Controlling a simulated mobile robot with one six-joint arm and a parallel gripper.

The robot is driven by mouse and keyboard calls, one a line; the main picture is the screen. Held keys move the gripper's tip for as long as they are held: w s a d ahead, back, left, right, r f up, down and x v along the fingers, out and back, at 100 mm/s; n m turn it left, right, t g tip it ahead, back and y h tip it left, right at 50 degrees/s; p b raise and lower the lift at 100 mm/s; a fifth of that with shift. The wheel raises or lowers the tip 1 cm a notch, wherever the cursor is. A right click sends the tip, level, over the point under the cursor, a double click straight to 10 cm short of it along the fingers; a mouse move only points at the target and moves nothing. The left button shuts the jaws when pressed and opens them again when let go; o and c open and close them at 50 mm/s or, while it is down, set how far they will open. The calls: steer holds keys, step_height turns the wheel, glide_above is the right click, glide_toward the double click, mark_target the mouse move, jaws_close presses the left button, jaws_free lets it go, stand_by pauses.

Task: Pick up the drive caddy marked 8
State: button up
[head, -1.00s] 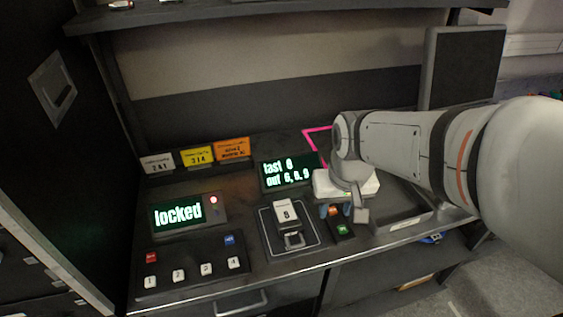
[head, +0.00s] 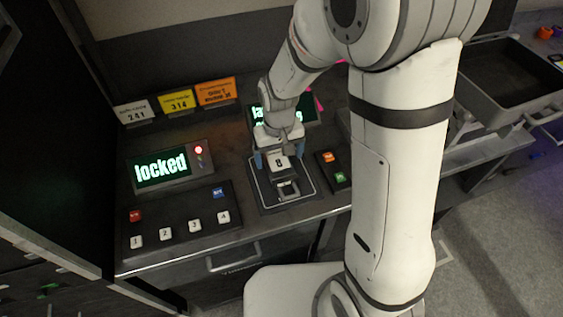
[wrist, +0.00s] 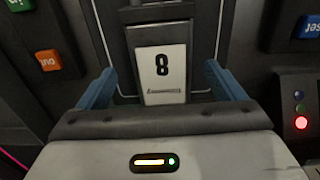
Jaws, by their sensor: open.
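The drive caddy marked 8 (head: 285,187) lies on a white-outlined dark pad on the desk. It has a white label with a black 8 and a handle at its near end. In the wrist view the caddy (wrist: 162,72) sits between two blue fingers. My gripper (head: 279,159) is open at the caddy's far end, one finger to each side. In the wrist view my gripper (wrist: 161,88) shows a gap between each finger and the label. Whether the fingers reach down to the caddy's height is hard to tell.
A "locked" display (head: 161,167) with a red light and a keypad (head: 180,223) stand left of the pad. A small box with orange and green buttons (head: 334,169) is close on the right. A partly hidden screen (head: 262,115) is behind my gripper. Coloured cards (head: 178,101) stand at the back.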

step_height(320, 180, down, 2)
steer(key=shift+s+f, duration=0.1)
steer(key=shift+f, duration=0.1)
steer(key=shift+c, duration=0.6)
steer(key=c, duration=1.2)
steer(key=shift+r, duration=0.15)
steer(key=shift+c, duration=0.4)
